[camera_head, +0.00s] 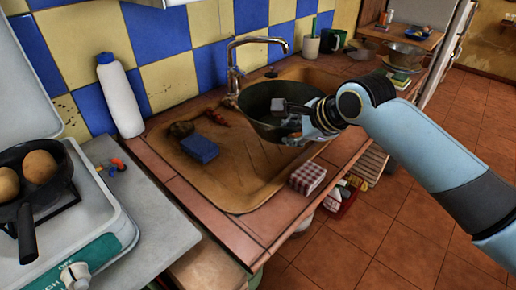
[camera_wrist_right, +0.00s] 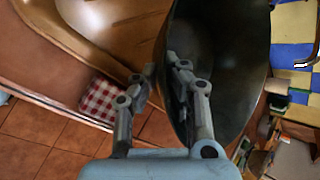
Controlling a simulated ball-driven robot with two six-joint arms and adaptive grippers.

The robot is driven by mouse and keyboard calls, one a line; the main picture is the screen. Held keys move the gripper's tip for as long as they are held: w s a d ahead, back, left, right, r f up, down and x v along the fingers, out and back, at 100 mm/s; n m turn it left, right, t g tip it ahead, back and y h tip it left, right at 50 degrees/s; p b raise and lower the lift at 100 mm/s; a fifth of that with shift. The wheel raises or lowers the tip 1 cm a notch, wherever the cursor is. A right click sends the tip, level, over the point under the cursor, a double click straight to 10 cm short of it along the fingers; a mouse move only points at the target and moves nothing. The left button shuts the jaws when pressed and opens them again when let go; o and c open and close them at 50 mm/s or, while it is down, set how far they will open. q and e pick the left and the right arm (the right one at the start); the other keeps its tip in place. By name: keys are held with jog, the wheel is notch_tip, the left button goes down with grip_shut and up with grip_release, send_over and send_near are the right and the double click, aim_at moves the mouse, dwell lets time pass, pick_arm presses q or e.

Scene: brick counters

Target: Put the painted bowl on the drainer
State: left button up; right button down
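The dark round bowl (camera_head: 262,127) is over the right part of the brown sink unit, below the tap; I cannot tell if it touches the surface. Its grey inside fills the upper middle of the right wrist view (camera_wrist_right: 225,75). My right gripper (camera_head: 287,121) is shut on the bowl's near right rim, one finger inside and one outside, as the right wrist view shows (camera_wrist_right: 164,72). The tan-brown drainer surface (camera_head: 238,182) spreads to the left and front of the bowl. Its part under the bowl is hidden. My left gripper is not in view.
A blue sponge (camera_head: 199,148) and a dark scrubber (camera_head: 181,129) lie left of the bowl. The tap (camera_head: 235,75) stands behind. A red checked cloth (camera_head: 307,178) sits on the front edge. A white bottle (camera_head: 120,95) and a stove (camera_head: 92,225) are left.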

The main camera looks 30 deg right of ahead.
jog(key=shift+w+a+f, duration=0.65)
jog(key=shift+w+f, duration=0.15)
jog(key=shift+f, duration=0.45)
jog(key=shift+w+a+f, duration=0.6)
jog(key=shift+w+f, duration=0.25)
jog(key=shift+f, duration=0.4)
jog(key=shift+w+a+f, duration=0.65)
jog(key=shift+w+f, duration=0.15)
jog(key=shift+f, duration=0.45)
jog(key=c, duration=1.5)
grip_release()
jog(key=shift+s+f, duration=0.1)
jog(key=p+v, duration=0.1)
jog(key=v, duration=1.1)
